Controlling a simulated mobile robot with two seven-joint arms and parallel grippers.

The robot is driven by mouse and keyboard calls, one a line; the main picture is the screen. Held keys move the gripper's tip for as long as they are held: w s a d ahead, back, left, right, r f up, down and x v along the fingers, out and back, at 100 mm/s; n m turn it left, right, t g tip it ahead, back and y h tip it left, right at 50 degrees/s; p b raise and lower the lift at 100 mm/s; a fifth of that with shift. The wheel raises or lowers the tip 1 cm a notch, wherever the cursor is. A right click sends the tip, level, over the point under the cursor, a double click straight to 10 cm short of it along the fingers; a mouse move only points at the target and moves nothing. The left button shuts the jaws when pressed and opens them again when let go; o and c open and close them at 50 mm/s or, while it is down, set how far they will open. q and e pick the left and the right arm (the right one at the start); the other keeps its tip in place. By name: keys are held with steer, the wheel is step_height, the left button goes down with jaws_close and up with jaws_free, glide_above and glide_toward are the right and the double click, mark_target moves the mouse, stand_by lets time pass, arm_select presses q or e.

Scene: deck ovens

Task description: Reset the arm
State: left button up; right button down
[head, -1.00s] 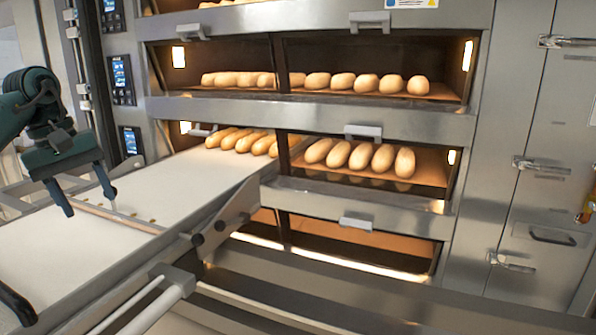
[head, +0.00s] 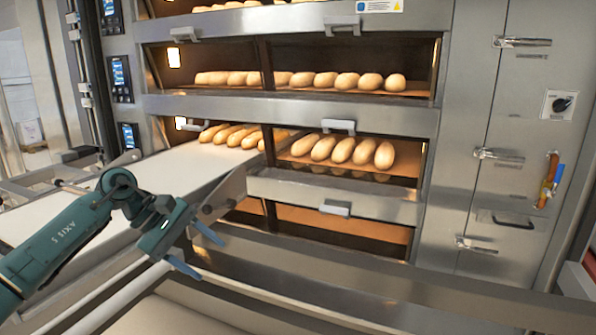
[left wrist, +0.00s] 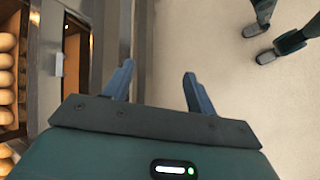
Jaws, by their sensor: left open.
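My left gripper (head: 197,254) is open and empty in the head view, in front of the loader's near rail. Its arm comes in from the lower left. In the left wrist view its two fingers (left wrist: 158,86) stand apart with pale floor between and beyond them. My right gripper is not clearly shown in the head view. The white loading belt (head: 150,183) runs up to the middle oven deck. Loaves (head: 342,150) lie in that deck.
The deck oven (head: 300,113) fills the back, with more loaves (head: 345,81) on the deck above. A steel door panel (head: 500,150) stands at the right.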

arm_select(q)
steer(key=s+d+f+n+t+h, duration=0.3)
steer(key=s+d+n+h, duration=0.15)
steer(key=d+n, duration=0.4)
steer(key=s+d+f+n+t+h, duration=0.25)
steer(key=d+n+h, duration=0.4)
steer(key=n, duration=0.35)
steer(key=s+a+f+m+t+y, duration=0.1)
steer(key=s+a+f+m+y, duration=0.2)
steer(key=s+f+m+y, duration=0.2)
steer(key=s+a+f+m+t+y, duration=0.2)
steer(key=s+a+f+m+y, duration=0.2)
steer(key=f+m, duration=0.7)
steer(key=s+a+f+m+t+y, duration=0.1)
steer(key=s+a+f+m+y, duration=0.2)
steer(key=s+f+m+y, duration=0.4)
steer(key=s+f+m, duration=0.1)
steer(key=s+m, duration=0.3)
steer(key=m, duration=0.4)
steer(key=shift+s+a, duration=0.25)
steer(key=shift+a, duration=0.15)
